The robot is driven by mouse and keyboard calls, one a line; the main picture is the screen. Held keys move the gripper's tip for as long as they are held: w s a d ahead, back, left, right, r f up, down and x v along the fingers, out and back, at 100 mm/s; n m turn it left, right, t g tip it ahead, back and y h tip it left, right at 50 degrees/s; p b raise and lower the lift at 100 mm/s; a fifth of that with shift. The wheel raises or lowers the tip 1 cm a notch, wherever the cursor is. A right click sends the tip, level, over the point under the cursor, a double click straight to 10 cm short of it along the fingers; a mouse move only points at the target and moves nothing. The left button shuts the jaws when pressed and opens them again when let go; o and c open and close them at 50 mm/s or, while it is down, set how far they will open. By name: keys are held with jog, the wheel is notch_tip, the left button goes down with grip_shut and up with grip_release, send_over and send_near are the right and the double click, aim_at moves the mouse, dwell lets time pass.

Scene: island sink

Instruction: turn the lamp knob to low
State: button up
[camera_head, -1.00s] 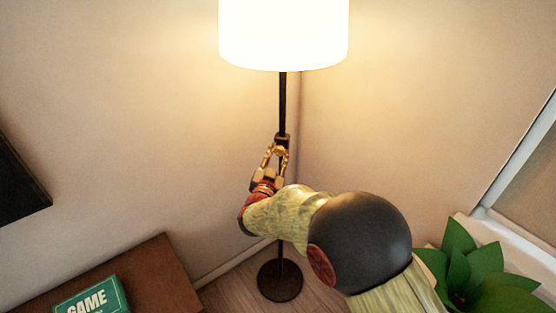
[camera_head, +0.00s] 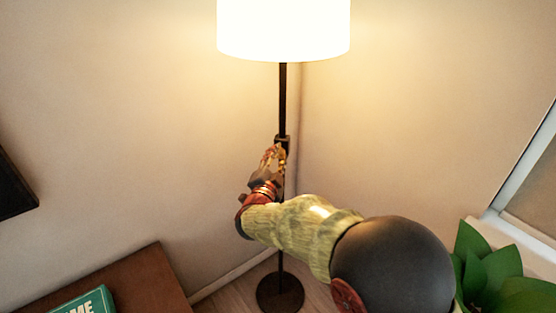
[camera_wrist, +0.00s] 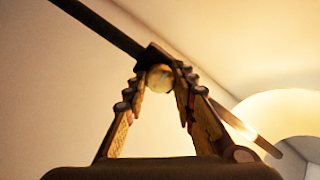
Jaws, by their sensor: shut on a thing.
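The floor lamp has a glowing white shade (camera_head: 284,28), a thin dark pole (camera_head: 283,100) and a round dark base (camera_head: 281,293). The shade also shows at the right of the wrist view (camera_wrist: 285,115). A dark housing sits on the pole, and a round brass-coloured knob (camera_wrist: 160,77) sticks out of it toward me. My gripper (camera_wrist: 159,82) is shut on the knob, with one fingertip on each side of it. In the head view my gripper (camera_head: 274,155) is at the pole's middle, and its fingers hide the knob there.
A brown wooden table (camera_head: 120,287) with a green game box (camera_head: 88,301) stands at the lower left. A green leafy plant (camera_head: 495,270) is at the lower right by the window frame. Walls meet close behind the lamp; a dark object (camera_head: 15,185) is at the left edge.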

dwell(0.4)
jog(key=o, duration=1.2)
jog(key=shift+c, duration=0.2)
jog(key=v, duration=1.2)
